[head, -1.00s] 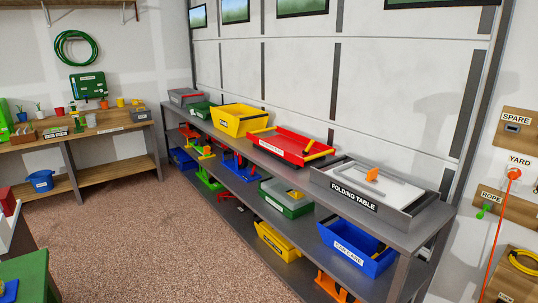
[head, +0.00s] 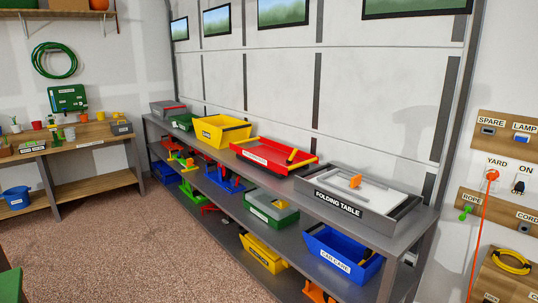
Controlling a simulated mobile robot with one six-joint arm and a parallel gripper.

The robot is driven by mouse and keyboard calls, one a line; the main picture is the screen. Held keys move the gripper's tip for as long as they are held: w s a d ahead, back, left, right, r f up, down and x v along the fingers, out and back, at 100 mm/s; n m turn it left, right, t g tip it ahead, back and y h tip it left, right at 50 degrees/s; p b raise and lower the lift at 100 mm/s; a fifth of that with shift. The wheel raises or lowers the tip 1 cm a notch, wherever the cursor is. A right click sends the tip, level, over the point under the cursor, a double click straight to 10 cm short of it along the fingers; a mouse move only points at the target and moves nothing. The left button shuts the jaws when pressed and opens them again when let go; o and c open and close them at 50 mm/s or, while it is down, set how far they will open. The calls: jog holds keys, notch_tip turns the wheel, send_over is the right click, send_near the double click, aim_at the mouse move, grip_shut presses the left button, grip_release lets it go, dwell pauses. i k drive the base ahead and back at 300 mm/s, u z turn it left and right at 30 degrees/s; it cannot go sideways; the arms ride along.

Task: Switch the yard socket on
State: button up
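The yard socket (head: 492,176) is on the wall at the far right of the head view, under a label reading YARD. An orange plug sits in it, and an orange cord (head: 477,240) hangs down from it. Beside it on the right is a small black switch (head: 519,187) under a label reading ON. The switch is too small to tell which way it is set. My gripper is not in view.
A steel shelf (head: 395,239) with several bins and trays runs along the panelled wall, left of the socket. Wooden boards labelled SPARE, LAMP (head: 524,126) and ROPE (head: 466,195) surround the socket. Brown floor (head: 150,245) is clear in front of the shelf.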

aim_at(520, 187)
jog(key=u, duration=1.2)
jog(key=k, duration=0.1)
jog(key=z, duration=2.75)
jog(key=i, duration=0.55)
jog(key=z, duration=0.1)
jog(key=k, duration=0.35)
